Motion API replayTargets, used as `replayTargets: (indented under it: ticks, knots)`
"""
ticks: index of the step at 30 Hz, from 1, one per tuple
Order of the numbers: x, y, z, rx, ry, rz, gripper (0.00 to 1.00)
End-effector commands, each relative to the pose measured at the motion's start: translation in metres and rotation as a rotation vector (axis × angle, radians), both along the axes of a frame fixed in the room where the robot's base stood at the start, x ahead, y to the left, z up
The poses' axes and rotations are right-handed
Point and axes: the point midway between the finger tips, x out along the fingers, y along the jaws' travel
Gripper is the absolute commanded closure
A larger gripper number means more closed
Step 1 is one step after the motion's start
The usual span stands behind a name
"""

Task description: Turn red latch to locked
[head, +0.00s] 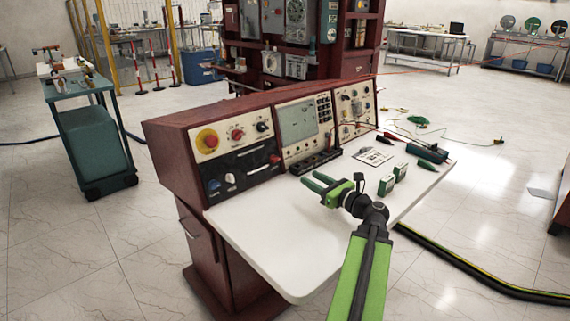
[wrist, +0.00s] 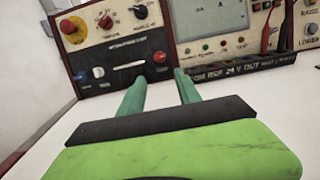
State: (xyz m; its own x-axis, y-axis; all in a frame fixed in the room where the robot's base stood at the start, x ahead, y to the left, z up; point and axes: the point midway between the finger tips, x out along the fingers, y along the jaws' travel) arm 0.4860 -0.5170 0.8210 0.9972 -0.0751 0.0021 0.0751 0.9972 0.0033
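The console has a black panel (head: 241,171) with a small red piece (head: 274,159) at its right end, which may be the red latch. It also shows in the wrist view (wrist: 160,57), just beyond the gap between my fingertips. I cannot read its lock state. A red rotary knob (head: 237,134) sits on the cream panel above; it also shows in the wrist view (wrist: 105,20). My gripper (head: 311,180) is open and empty above the white worktop, in front of the console. Its green fingers (wrist: 160,77) point at the panel, apart from it.
A red button on a yellow plate (head: 207,140), a blue knob (head: 214,184) and a white knob (head: 230,178) are nearby. Green blocks (head: 399,170), a paper card (head: 373,156) and test probes lie on the right of the worktop (head: 265,230). Its front left is clear.

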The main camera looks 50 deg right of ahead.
Motion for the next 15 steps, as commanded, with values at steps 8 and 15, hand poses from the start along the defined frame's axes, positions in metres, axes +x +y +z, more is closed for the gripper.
replayTargets:
  ticks: [8,15]
  knots:
    - [0.07,-0.005,0.0,-0.002,0.002,0.006,0.6]
    - [0.128,-0.01,-0.001,-0.003,0.003,0.005,0.6]
